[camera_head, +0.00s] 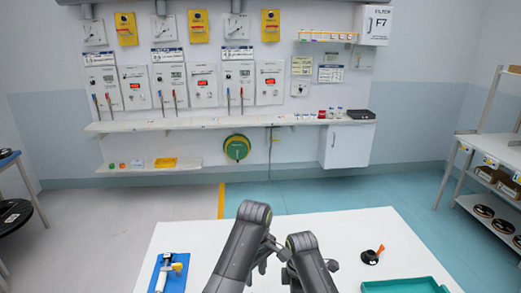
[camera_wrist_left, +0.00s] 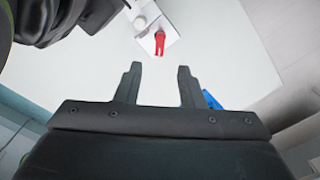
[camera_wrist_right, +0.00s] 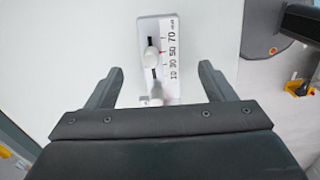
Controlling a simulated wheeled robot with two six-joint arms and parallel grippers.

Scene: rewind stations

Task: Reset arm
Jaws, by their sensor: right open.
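My left gripper (camera_wrist_left: 158,70) has its fingers apart in the left wrist view, with nothing between them. A red clip-like piece (camera_wrist_left: 160,42) on a white device (camera_wrist_left: 150,18) lies beyond its fingertips, apart from them. My right gripper (camera_wrist_right: 161,72) is wide open in the right wrist view. A white gauge plate (camera_wrist_right: 173,70) with a printed scale and a pale slider lies between and beyond its fingertips; I cannot tell whether they touch. In the head view both of my arms fold over the middle of the white table (camera_head: 185,235), and they hide what is under them.
An orange-handled black piece (camera_head: 371,256) and a green tray (camera_head: 402,286) are at the right. A shelf rack (camera_head: 480,150) stands at the far right. The table's back strip is clear.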

